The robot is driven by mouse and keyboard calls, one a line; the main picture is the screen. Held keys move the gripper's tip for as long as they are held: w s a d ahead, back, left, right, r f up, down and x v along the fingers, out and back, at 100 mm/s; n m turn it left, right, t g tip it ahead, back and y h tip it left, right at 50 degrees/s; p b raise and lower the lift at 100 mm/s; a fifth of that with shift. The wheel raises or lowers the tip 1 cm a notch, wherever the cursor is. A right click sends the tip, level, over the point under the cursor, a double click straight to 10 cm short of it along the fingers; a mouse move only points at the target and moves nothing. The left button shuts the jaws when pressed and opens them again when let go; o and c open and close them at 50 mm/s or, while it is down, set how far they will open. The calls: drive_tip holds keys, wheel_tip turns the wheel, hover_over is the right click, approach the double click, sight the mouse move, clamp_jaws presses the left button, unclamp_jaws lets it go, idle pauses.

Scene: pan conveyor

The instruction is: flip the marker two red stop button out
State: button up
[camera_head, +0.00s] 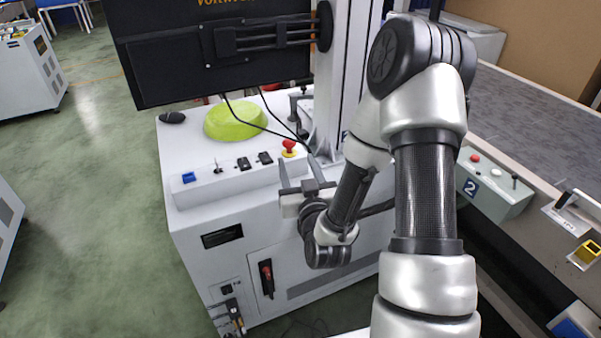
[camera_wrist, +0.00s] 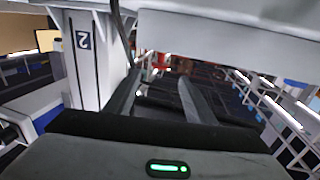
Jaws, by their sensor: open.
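A red mushroom-shaped stop button (camera_head: 289,145) on a yellow base sits at the right end of the white machine's sloped control panel (camera_head: 235,181). A separate grey control box (camera_head: 492,188) marked "2" at the right carries a flatter red button (camera_head: 475,157). My gripper (camera_head: 299,175) is open and empty in front of the machine, its fingers pointing up towards the mushroom button, apart from it. In the wrist view its two fingers (camera_wrist: 158,92) stand apart. A "2" label also shows on a white column (camera_wrist: 84,70) there. I cannot clearly make out the stop button in that view.
The panel also has a blue button (camera_head: 189,177) and several black switches. A green bowl-like cover (camera_head: 233,121) lies behind them. Black cables hang near the mushroom button. A black screen (camera_head: 220,45) overhangs the back. A grey conveyor belt (camera_head: 530,125) runs at the right.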

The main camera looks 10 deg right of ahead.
drive_tip(key=shift+s+p, duration=1.2)
drive_tip(key=shift+s, duration=0.55)
drive_tip(key=shift+w+r, duration=0.1)
